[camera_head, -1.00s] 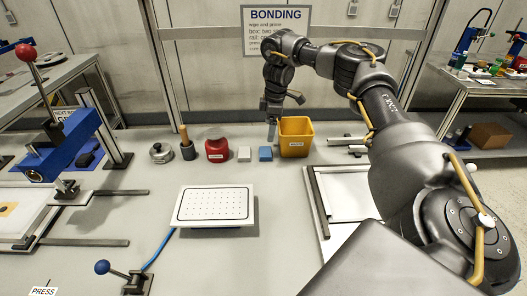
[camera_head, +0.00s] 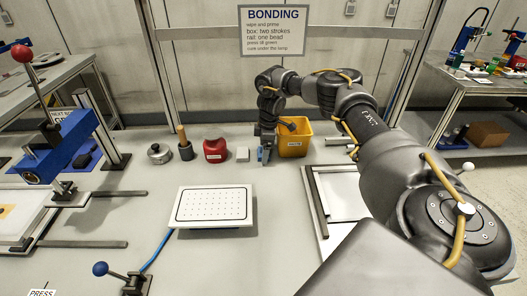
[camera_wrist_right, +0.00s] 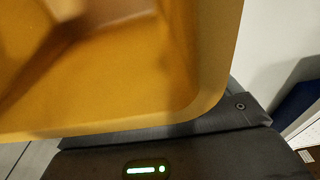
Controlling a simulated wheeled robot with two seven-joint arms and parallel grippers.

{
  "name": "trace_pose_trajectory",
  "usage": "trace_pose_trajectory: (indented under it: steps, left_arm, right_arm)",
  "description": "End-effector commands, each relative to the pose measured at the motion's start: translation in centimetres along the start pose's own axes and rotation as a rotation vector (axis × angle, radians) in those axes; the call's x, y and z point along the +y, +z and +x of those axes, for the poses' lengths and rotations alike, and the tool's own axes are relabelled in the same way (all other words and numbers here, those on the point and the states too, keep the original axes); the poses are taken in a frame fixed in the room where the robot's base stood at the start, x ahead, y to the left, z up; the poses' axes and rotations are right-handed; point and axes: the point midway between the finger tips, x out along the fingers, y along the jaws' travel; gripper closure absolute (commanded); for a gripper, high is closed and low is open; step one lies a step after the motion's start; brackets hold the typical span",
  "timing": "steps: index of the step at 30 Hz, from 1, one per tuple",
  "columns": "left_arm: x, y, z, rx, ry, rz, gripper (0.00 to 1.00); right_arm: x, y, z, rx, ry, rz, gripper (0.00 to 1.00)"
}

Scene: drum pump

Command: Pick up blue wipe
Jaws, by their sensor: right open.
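The blue wipe (camera_head: 266,154) lies on the bench between a small white block and the yellow bin, mostly hidden behind my right gripper. My right gripper (camera_head: 263,160) points down over the wipe, its fingers open around or just in front of it; I cannot tell which. The right wrist view shows neither the wipe nor the fingertips, only the yellow bin up close and a dark part of my gripper with a green light. My left gripper is in no view.
The yellow bin (camera_head: 294,139) stands close to the right of my right gripper. The small white block (camera_head: 242,154), a red object (camera_head: 215,150) and a wooden-handled tool (camera_head: 185,145) stand to the left. A white dotted plate (camera_head: 213,206) lies in front.

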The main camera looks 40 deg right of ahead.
Motion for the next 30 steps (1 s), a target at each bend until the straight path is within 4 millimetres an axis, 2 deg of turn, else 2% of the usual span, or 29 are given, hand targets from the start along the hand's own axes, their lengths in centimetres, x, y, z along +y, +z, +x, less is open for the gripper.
trace_pose_trajectory:
  steps: [7,18,26,30]
  left_arm:
    - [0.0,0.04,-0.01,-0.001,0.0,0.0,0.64]
    - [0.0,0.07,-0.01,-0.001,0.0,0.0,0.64]
    - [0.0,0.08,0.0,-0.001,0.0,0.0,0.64]
    - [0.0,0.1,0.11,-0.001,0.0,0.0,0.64]
  right_arm:
    - [0.01,0.0,0.22,0.001,0.0,0.0,0.11]
    - [0.01,0.0,0.19,0.0,0.0,0.001,0.58]
    - [0.02,-0.01,0.1,0.001,0.0,0.001,0.59]
    - [0.05,-0.12,-0.56,0.001,0.001,0.001,0.59]
